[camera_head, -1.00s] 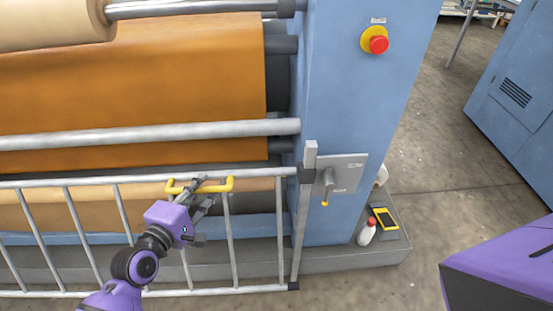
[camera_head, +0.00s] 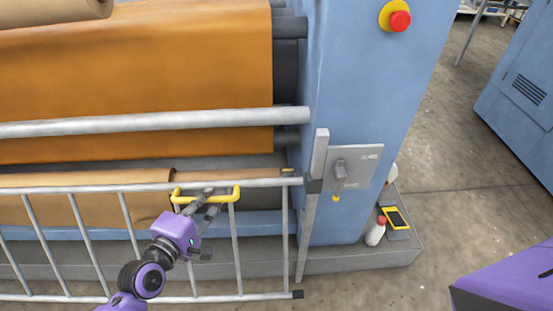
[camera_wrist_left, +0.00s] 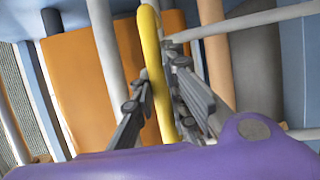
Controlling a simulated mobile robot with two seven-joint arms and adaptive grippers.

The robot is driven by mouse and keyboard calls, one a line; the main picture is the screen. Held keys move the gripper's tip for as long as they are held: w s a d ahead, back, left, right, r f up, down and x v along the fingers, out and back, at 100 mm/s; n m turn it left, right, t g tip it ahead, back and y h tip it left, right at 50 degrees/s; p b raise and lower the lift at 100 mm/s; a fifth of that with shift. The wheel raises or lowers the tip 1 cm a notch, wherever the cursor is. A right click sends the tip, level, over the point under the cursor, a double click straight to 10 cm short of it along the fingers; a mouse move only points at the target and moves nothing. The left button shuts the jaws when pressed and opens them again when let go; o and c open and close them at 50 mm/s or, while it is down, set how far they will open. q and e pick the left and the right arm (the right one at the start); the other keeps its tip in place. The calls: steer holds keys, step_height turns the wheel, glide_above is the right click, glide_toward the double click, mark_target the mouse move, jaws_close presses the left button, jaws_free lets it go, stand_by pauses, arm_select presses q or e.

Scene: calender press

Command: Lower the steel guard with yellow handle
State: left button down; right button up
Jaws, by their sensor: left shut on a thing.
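The steel guard (camera_head: 265,183), a frame of grey rails and upright bars, stands in front of the machine's rollers. Its yellow handle (camera_head: 236,193) is on the top rail near the right end. My left gripper (camera_head: 208,203) is shut on the handle, coming from the front and below. In the left wrist view the handle (camera_wrist_left: 153,55) runs between the two fingers (camera_wrist_left: 160,95). An upright grey post (camera_head: 318,155) stands at the guard's right end and rises above its top rail. My right gripper is out of view.
A blue machine column (camera_head: 345,90) carries a red emergency button (camera_head: 400,20) and a lever plate (camera_head: 365,160). A white bottle (camera_head: 375,234) and yellow device (camera_head: 396,217) sit on the base ledge. A blue cabinet (camera_head: 525,100) stands right, with open floor between.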

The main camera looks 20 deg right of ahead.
arm_select(q)
step_height(320, 180, down, 36)
steer(key=b, duration=2.8)
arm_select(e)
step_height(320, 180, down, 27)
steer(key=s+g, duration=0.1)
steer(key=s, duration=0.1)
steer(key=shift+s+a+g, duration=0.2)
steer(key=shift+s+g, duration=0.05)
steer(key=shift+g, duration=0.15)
arm_select(q)
steer(key=c, duration=1.7)
jaws_free()
steer(key=shift+c, duration=0.2)
steer(key=v, duration=1.2)
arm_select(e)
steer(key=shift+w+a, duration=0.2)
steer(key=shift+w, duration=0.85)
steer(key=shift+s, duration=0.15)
